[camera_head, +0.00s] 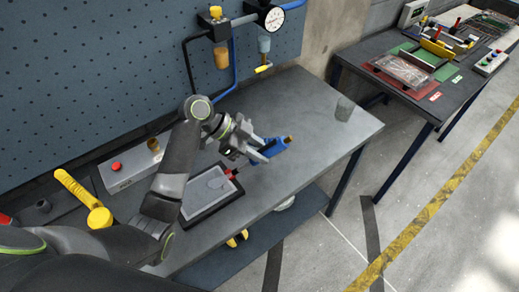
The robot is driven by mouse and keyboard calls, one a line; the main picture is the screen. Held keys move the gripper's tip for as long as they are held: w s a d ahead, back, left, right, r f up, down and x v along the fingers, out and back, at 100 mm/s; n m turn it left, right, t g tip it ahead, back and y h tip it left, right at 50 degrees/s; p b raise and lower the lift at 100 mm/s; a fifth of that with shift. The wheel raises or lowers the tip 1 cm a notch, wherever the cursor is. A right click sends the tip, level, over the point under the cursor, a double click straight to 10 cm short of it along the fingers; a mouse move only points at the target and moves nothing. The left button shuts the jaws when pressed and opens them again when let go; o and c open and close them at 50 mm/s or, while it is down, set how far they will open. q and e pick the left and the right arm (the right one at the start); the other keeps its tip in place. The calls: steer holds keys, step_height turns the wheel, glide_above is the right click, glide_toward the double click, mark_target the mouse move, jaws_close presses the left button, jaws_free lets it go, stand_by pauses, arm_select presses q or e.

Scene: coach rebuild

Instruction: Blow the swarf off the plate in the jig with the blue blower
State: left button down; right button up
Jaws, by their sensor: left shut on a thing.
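The blue blower (274,148) is held in my left gripper (260,149), which is shut on it above the grey workbench. The blower lies to the upper right of the jig (236,192), a dark frame with a red part (231,174) at its upper right corner. The grey plate (208,188) lies in the jig, and my left arm covers part of its left side. Swarf on the plate is too small to make out. My right gripper is not in view.
A grey box with a red button (116,166) and a yellow-handled tool (84,198) are on the bench's left. A blue pegboard (100,60) rises behind, with an air regulator and gauge (272,18). The bench's right side is mostly clear.

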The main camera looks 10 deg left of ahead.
mark_target(269, 145)
arm_select(q)
steer(key=shift+r, duration=0.2)
step_height(269, 145, up, 4)
steer(key=p, duration=0.3)
steer(key=shift+r+p, duration=0.3)
steer(key=shift+r, duration=0.55)
